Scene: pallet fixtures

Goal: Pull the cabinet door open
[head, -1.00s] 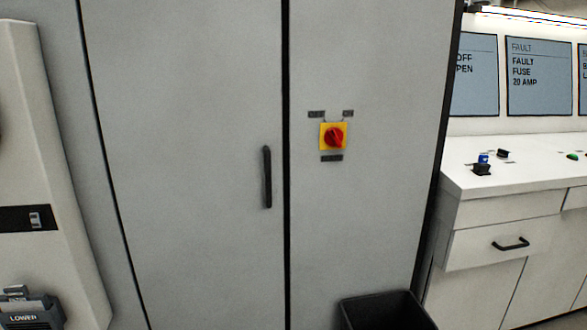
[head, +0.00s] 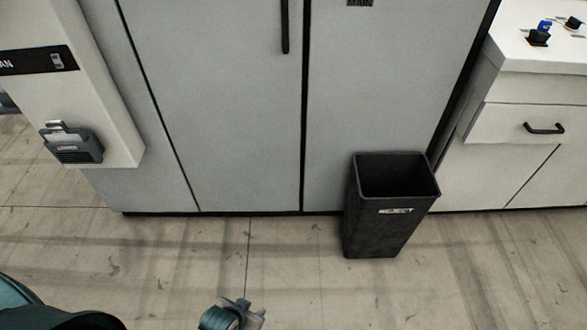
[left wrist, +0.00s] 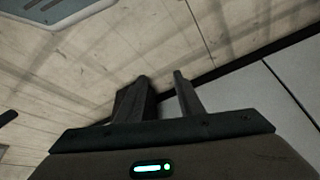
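The grey cabinet door (head: 220,110) is shut, level with the panel to its right. Its black vertical handle (head: 285,28) is at the top of the head view, cut off by the frame edge. My left gripper (head: 248,312) is low at the bottom edge of the head view, above the floor and well away from the handle. In the left wrist view my left gripper (left wrist: 163,90) has its two fingers apart with nothing between them. Grey panels with a dark base line (left wrist: 240,108) show to its right there. My right gripper is not in view.
A black reject bin (head: 390,215) stands on the floor before the right panel. A white console with a drawer (head: 520,122) is at the right. A pale column with a grey box (head: 75,145) is at the left. The floor (head: 190,255) before the door is clear.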

